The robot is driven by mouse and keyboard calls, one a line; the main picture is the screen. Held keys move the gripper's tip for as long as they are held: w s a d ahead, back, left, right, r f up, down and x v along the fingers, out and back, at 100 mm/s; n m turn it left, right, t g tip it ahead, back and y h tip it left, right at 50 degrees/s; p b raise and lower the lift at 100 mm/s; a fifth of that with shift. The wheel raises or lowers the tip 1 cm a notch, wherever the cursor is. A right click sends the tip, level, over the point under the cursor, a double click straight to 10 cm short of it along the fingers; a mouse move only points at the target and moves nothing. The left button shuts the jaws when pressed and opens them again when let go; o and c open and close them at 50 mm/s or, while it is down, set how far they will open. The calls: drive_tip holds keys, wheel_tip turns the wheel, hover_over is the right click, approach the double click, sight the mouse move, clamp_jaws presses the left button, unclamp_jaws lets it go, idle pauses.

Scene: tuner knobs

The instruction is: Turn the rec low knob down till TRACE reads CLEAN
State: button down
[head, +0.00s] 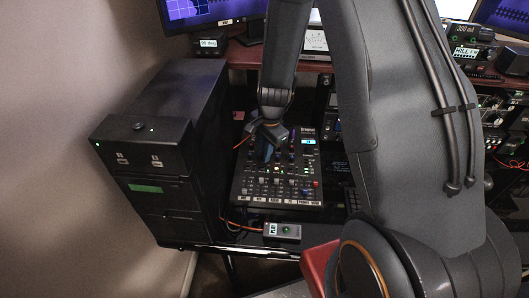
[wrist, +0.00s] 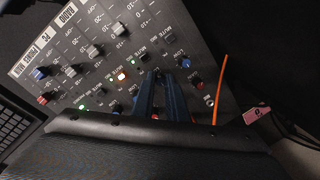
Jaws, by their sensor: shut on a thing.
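The black mixer (head: 241,190) stands on the desk in the head view, with rows of knobs and faders. Its panel (wrist: 75,32) fills the upper part of the wrist view. My gripper (head: 266,154) reaches down onto the upper left part of the mixer. In the wrist view my gripper's two blue fingers (wrist: 167,80) are shut on a knob among the small knobs. The fingers hide that knob, so I cannot read its channel name. LOW and MUTE labels and a blue knob (wrist: 183,63) show nearby. I cannot find a readable TRACE line on the screens.
A blue-grid monitor (head: 195,10) is at the top left. A small readout (head: 466,53) shows HILL at the right. A box marked PLAY (head: 282,231) lies before the mixer. A black cabinet (head: 150,145) is left. An orange cable (wrist: 221,90) rises beside my gripper.

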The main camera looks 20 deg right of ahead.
drive_tip(key=shift+n, duration=0.4)
drive_tip(key=n+b, duration=0.1)
drive_tip(key=n, duration=0.2)
drive_tip(key=shift+w+b, duration=0.1)
drive_tip(key=shift+b, duration=0.2)
drive_tip(key=shift+w+n+g+b, duration=0.1)
drive_tip(key=shift+n+g+b, duration=0.35)
drive_tip(key=shift+n, duration=2.05)
drive_tip(key=shift+r, duration=0.1)
drive_tip(key=c, duration=1.8)
unclamp_jaws()
drive_tip(key=shift+o, duration=0.2)
wheel_tip(320, 180, up, 8)
drive_tip(key=b, duration=0.1)
drive_tip(key=shift+s+d, duration=0.25)
